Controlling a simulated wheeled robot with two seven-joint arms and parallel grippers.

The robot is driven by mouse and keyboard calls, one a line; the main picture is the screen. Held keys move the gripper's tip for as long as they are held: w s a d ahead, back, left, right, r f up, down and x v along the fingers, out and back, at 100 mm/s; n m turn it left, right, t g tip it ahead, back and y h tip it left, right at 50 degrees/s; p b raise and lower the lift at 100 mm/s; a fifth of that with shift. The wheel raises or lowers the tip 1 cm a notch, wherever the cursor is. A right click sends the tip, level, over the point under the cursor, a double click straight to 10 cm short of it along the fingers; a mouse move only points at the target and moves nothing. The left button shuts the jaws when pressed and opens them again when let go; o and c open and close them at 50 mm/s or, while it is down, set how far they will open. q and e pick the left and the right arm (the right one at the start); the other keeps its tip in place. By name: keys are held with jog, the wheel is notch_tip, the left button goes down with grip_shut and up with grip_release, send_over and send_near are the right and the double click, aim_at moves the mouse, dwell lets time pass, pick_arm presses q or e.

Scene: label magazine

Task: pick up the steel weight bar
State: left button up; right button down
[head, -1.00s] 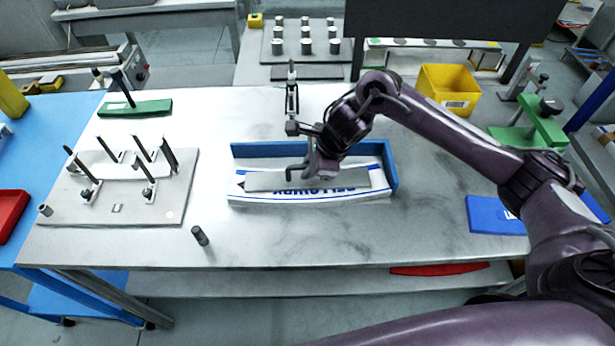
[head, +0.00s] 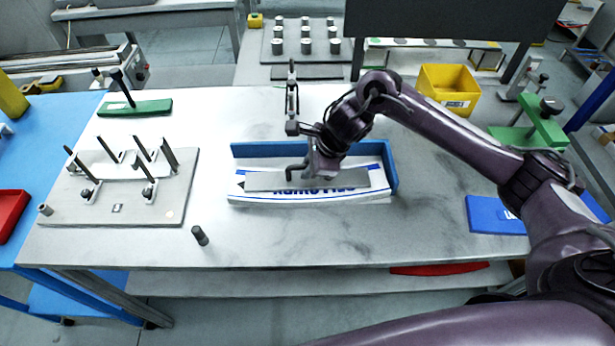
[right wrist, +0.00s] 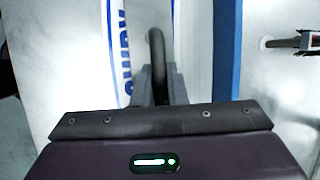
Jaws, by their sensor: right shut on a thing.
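The steel weight bar (head: 345,181) is a long flat grey bar with a dark looped handle (head: 293,172). It lies along the stack of white labels with blue print (head: 240,196), inside the blue-walled holder (head: 393,172). My right gripper (head: 308,174) is low over the bar, shut on the handle. In the right wrist view the handle (right wrist: 157,55) rises between the two fingers (right wrist: 160,88). I cannot see a clear gap between bar and labels. My left gripper is not in view.
A slim upright tool (head: 291,95) stands just behind the holder. A grey fixture plate with posts (head: 120,212) is at the left, and a small dark cylinder (head: 200,236) stands in front. A yellow bin (head: 447,90) and blue plate (head: 490,214) are at the right.

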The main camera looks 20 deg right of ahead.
jog(key=shift+w+r, duration=0.2)
jog(key=shift+w, duration=0.05)
